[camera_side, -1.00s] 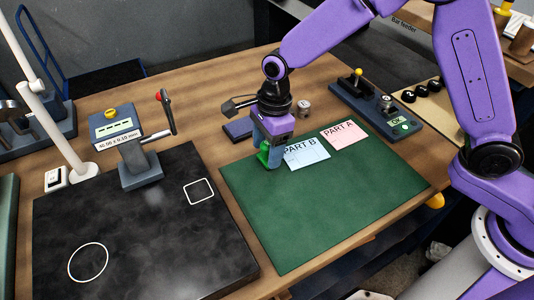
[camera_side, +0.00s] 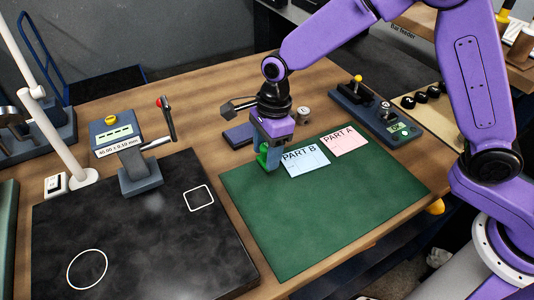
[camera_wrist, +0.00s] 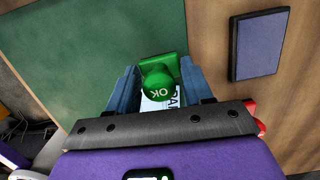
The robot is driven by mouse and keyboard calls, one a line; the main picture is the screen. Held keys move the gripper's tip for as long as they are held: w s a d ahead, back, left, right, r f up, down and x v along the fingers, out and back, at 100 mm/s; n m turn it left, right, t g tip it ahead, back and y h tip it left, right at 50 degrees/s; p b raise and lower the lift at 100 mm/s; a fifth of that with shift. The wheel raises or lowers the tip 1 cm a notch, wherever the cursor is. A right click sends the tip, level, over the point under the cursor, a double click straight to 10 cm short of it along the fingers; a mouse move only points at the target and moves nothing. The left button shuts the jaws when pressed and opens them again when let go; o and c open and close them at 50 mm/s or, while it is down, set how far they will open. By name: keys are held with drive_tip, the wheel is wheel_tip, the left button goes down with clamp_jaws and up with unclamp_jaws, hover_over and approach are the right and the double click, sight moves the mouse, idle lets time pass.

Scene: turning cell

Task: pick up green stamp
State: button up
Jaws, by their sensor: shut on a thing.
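The green stamp (camera_wrist: 158,80) has a round knob marked OK and a square green base. It sits between the fingers of my gripper (camera_wrist: 157,92) in the wrist view, and the fingers are shut on it. In the side view my gripper (camera_side: 268,158) points down at the back left corner of the green mat (camera_side: 325,210), beside the PART B card. The stamp (camera_side: 263,155) shows there as a small green patch, partly hidden by the fingers. I cannot tell whether its base touches the mat.
The blue PART B card (camera_side: 306,160) and pink PART A card (camera_side: 344,141) lie on the mat. A dark ink pad (camera_side: 239,135) lies behind my gripper. A gauge stand (camera_side: 140,172) and black plate (camera_side: 140,235) are at left. A control box (camera_side: 368,108) stands back right. The mat's front is clear.

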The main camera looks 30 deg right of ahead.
drive_tip(key=s+d+r, duration=0.8)
drive_tip(key=s+r, duration=0.3)
drive_tip(key=shift+s+r, duration=0.2)
drive_tip(key=shift+s, duration=0.05)
drive_tip(key=o, duration=0.3)
drive_tip(key=shift+c, duration=1)
drive_tip(key=shift+o, duration=0.5)
